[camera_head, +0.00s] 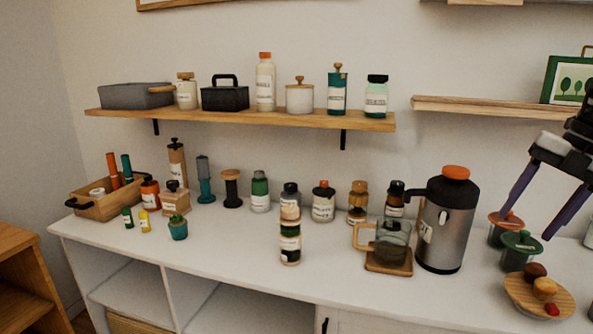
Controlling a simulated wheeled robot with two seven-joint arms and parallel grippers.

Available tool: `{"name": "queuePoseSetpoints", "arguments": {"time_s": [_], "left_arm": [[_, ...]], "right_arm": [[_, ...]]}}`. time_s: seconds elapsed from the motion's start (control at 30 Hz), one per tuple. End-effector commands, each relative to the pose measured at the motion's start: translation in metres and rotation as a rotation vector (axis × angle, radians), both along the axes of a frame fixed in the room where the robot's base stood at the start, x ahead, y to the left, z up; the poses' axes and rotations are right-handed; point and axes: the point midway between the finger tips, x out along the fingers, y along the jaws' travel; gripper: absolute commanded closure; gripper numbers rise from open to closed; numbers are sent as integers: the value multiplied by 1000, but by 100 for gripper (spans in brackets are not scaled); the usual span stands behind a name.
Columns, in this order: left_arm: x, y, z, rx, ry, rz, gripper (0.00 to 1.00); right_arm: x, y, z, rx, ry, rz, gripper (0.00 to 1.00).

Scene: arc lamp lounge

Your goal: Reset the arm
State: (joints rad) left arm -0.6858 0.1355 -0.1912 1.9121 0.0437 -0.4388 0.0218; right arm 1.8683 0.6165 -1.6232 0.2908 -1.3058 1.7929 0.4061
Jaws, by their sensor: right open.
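My right gripper (526,225) comes in from the right edge, with two dark purple fingers spread apart and pointing down. It is open, and I see nothing between its fingers. In the picture its fingertips lie over the area of two small jars, one with an orange lid (506,222) and one with a green lid (521,246). I cannot tell how far in front of or above them the fingers are. My left gripper is not in view.
A white counter (215,262) carries several jars and bottles, a wooden tray (99,207), a metal jug (447,225), a glass mug (392,245) on a coaster, and a round board (521,298) with small food items. Wall shelves (250,117) hang above. The counter's front left is mostly clear.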

Motion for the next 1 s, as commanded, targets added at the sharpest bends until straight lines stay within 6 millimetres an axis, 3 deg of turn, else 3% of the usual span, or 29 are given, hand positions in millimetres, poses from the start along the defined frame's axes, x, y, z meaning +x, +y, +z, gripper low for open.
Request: {"name": "queuePoseSetpoints", "arguments": {"time_s": [0.03, 0.17, 0.33, 0.5, 0.63, 0.8, 0.9, 1.0], "left_arm": [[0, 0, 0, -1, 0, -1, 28], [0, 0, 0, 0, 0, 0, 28], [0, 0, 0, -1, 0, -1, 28], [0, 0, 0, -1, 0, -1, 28], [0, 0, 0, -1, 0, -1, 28], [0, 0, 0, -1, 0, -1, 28], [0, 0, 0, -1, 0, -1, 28], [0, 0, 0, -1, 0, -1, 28]], "right_arm": [[11, 25, -25, 20, 2, 58, 43], [30, 66, -74, 100, -35, 131, 43], [44, 141, -150, 267, -95, 211, 43], [36, 236, -226, 531, -176, 210, 43], [20, 292, -264, 731, -233, 114, 43], [-6, 331, -298, 945, -283, -116, 43], [-21, 336, -316, 1031, -297, -294, 43], [-39, 328, -336, 1085, -300, -494, 43]]}}
